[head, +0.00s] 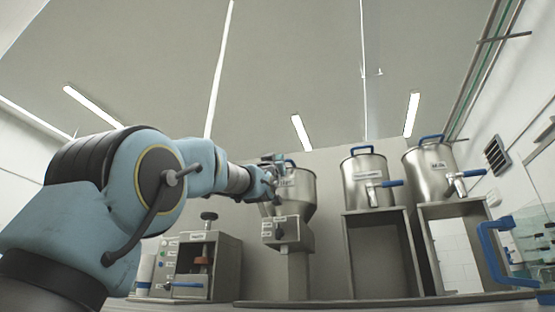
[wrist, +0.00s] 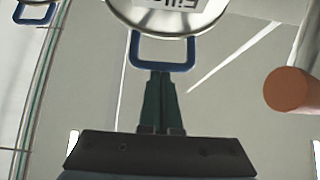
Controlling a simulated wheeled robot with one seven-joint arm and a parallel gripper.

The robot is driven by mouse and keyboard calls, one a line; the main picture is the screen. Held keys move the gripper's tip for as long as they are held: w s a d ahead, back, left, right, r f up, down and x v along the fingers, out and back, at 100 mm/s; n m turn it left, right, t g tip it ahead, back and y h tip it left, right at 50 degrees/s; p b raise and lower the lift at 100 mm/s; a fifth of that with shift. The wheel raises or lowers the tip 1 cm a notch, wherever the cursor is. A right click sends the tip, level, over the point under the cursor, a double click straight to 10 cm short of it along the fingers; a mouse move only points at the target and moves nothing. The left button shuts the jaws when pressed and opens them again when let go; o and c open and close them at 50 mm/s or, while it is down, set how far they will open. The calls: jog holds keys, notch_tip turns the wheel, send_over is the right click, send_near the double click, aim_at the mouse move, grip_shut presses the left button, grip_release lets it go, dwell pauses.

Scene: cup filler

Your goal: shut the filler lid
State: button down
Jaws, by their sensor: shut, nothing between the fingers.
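The filler (head: 295,188) is a steel funnel-shaped hopper on a stand, behind my gripper in the head view. A blue handle stands at its top edge, partly hidden by my gripper (head: 272,170). In the wrist view a round metal part with a label (wrist: 165,16) shows at the top, cut off by the frame. A blue loop handle (wrist: 134,48) extends from it. My gripper (wrist: 160,74) is shut and empty, its fingertips overlapping the handle's lower bar in the picture. I cannot tell whether they touch, or how far the lid is open.
Two steel tanks with blue handles, one left (head: 370,182) and one right (head: 428,170), stand on grey stands right of the filler. A grey machine (head: 202,262) stands to its left. A brown round object (wrist: 290,90) is at the right of the wrist view.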

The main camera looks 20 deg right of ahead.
jog(key=s+a+f+p, duration=0.1)
jog(key=s+a+f, duration=0.2)
jog(key=s+a, duration=0.2)
jog(key=shift+s+f+p, duration=0.15)
jog(key=shift+f+p, duration=0.2)
jog(key=shift+f, duration=0.05)
dwell(0.3)
